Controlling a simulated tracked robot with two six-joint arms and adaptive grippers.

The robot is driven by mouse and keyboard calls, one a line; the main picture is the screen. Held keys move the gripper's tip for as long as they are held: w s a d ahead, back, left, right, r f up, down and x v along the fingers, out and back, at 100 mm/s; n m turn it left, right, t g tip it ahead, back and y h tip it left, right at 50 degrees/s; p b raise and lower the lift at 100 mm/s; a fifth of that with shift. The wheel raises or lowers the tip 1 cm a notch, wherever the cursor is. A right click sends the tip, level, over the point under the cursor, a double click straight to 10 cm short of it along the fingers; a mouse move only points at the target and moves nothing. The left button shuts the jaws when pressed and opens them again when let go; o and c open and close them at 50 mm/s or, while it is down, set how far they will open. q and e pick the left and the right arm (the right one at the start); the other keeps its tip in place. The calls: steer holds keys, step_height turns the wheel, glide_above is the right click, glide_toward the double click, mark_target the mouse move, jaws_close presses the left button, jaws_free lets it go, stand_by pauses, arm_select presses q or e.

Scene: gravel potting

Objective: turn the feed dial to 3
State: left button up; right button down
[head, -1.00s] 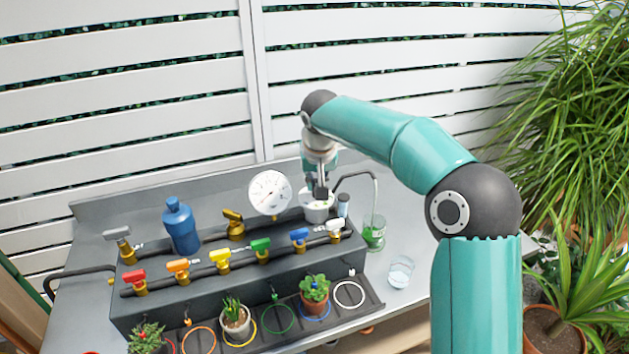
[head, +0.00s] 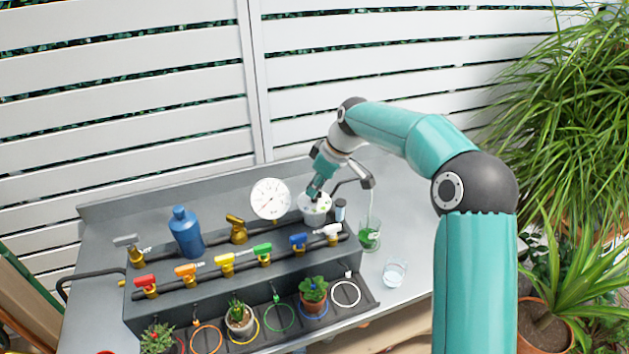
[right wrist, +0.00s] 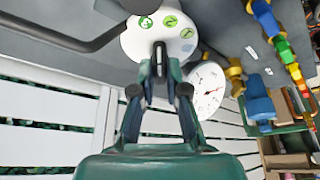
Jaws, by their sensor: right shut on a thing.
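The feed dial (head: 309,216) is a white round unit at the back right of the grey bench, near the gauge. In the right wrist view its white face (right wrist: 137,42) carries several green marks, and a dark knob (right wrist: 160,52) stands in its middle. My right gripper (head: 315,193) comes down at a tilt onto the dial. In the right wrist view its fingertips (right wrist: 160,68) are closed around the knob. The fingers hide part of the face, and I cannot read which setting the knob points to. My left gripper is out of view.
A white gauge (head: 270,199) stands just left of the dial. A dark bent spout (head: 352,183) arches close on the right over a glass of green liquid (head: 369,236). Several coloured valves (head: 226,262), a blue bottle (head: 186,232) and potted plants (head: 313,290) fill the front and left.

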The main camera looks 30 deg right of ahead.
steer(key=shift+w+d+r+n+g+y+p, duration=0.1)
steer(key=shift+n+g+y+p, duration=0.15)
steer(key=shift+n+p, duration=0.55)
steer(key=shift+w+d+r+n+g+y+p, duration=0.15)
steer(key=shift+n+y+p, duration=0.15)
steer(key=shift+n, duration=0.9)
steer(key=shift+s+a+f, duration=0.1)
steer(key=c, duration=1.2)
jaws_free()
steer(key=shift+f, duration=0.1)
steer(key=v, duration=1.2)
